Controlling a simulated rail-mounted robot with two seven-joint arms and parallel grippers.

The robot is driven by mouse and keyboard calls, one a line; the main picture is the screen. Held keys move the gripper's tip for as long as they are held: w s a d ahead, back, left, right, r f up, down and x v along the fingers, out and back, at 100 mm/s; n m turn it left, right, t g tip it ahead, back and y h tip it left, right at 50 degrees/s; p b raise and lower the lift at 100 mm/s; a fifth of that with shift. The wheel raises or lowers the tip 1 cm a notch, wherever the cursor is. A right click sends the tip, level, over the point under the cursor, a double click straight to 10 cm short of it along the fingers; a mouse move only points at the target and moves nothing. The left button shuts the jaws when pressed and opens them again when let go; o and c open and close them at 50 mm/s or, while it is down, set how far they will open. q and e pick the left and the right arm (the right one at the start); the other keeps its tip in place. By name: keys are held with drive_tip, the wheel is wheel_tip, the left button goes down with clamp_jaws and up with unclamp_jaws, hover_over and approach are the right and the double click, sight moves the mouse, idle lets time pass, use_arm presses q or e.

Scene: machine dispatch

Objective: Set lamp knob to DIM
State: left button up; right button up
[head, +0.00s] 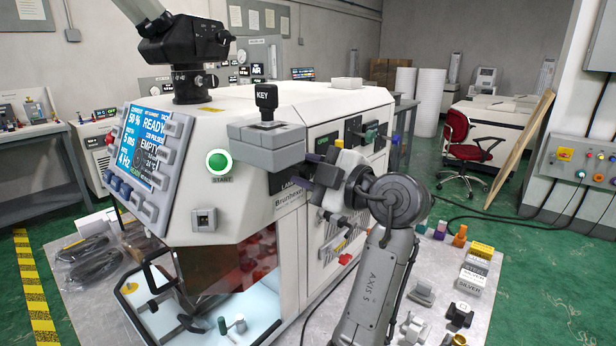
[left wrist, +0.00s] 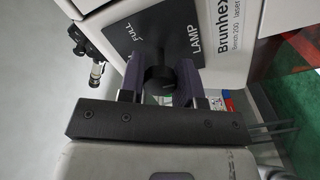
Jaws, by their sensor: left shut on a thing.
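The dark lamp knob (left wrist: 160,80) sits on a black plate (left wrist: 172,32) marked LAMP and FULL on the front of the white laser machine (head: 240,110). No DIM mark shows; part of the plate is hidden behind my gripper. My left gripper (head: 305,171) is at this plate, its purple fingers shut on the knob, one on each side, as the left wrist view shows. In the head view the knob is hidden by the gripper, and only a sliver of the plate shows. My right gripper is not in view.
A grey box with a KEY tag (head: 265,97) juts out just above my left gripper. The green START button (head: 219,162) and the blue screen (head: 149,142) are to the left. Coloured blocks and small fixtures stand on the bench (head: 380,318) at the lower right.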

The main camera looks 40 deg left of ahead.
use_arm(q)
drive_tip(key=shift+n, duration=0.3)
drive_tip(key=o, duration=0.9)
drive_tip(key=shift+d, duration=0.3)
drive_tip(key=d+p, duration=0.2)
drive_tip(key=d, duration=1.1)
drive_tip(key=shift+w+d, duration=0.1)
drive_tip(key=shift+w, duration=0.1)
drive_tip(key=shift+s+r, duration=0.1)
